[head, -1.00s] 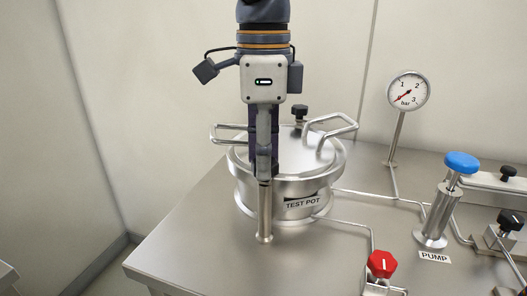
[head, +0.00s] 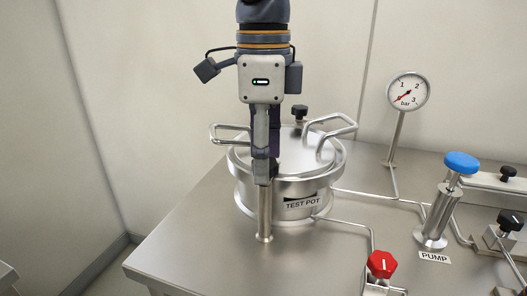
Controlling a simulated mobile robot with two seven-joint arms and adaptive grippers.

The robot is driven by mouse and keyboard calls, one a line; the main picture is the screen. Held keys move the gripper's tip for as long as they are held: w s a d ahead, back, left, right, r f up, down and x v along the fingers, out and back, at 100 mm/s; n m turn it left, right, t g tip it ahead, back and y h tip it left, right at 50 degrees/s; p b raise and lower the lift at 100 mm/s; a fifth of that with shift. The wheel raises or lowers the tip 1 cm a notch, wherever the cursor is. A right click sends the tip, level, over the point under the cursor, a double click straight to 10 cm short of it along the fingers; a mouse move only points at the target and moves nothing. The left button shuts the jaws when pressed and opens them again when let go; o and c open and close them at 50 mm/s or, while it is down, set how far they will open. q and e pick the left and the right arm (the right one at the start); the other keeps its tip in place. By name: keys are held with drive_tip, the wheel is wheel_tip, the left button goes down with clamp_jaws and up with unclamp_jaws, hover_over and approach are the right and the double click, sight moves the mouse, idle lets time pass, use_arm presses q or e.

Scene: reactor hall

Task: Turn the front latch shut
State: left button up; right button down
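The steel test pot (head: 302,206) stands on the bench with its lid (head: 295,158) on top. A short upright metal post (head: 265,215), which looks like part of the front latch, stands at the pot's front, left of the TEST POT label. My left gripper (head: 265,172) points straight down over the top of this post, with its fingertips at the post's upper end. The fingers line up one behind the other, so their gap is hidden, and whether they grip the post is unclear. The gripper also hides part of the lid. My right gripper is not in view.
Bent handles (head: 333,136) rise at the lid's sides, with a black knob (head: 300,112) behind. A pressure gauge (head: 408,91), a blue-topped pump (head: 461,163) and a red knob (head: 381,264) stand to the right. The bench's front left (head: 190,245) is clear.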

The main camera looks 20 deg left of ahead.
use_arm(q)
wheel_tip(320, 180, up, 12)
idle(0.4)
